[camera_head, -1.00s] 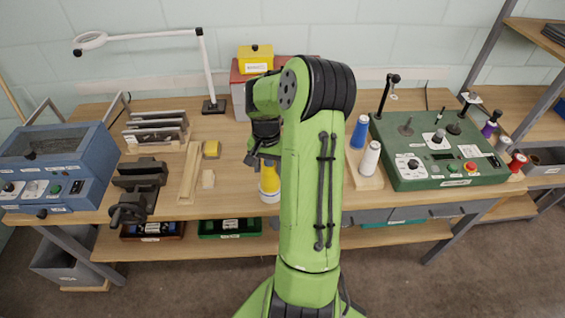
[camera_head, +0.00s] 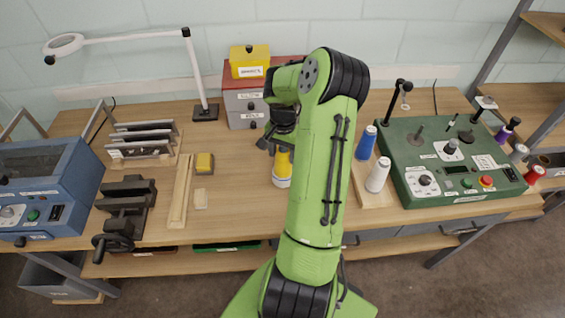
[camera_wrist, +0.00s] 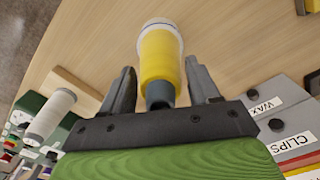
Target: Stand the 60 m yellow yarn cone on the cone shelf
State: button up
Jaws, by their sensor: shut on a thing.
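The yellow yarn cone (camera_head: 282,168) has a white base and shows over the bench, just left of my upright green arm. My gripper (camera_head: 277,143) is above it and points down. In the wrist view my gripper (camera_wrist: 162,82) has one dark finger on each side of the cone (camera_wrist: 160,55) and is shut on it. The cone's grey tip is towards the palm and its white base is away from it. I cannot tell whether the base touches the bench top. No shelf is clearly identifiable as the cone shelf.
A wooden board (camera_head: 372,203) with blue (camera_head: 366,143) and white (camera_head: 377,176) cones is right of my arm, beside a green machine (camera_head: 450,165). Grey drawers (camera_head: 245,105) carry a yellow box. A vise (camera_head: 124,212) stands left. Shelves are far right. Some bench front is clear.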

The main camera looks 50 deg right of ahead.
jog(key=f, duration=0.4)
jog(key=shift+w+d+f, duration=0.15)
jog(key=shift+w+d, duration=0.05)
jog(key=shift+s, duration=0.1)
jog(key=shift+a, duration=0.1)
jog(key=shift+f, duration=0.15)
jog(key=o, duration=0.9)
notch_tip(320, 180, up, 13)
jog(key=shift+f, duration=0.2)
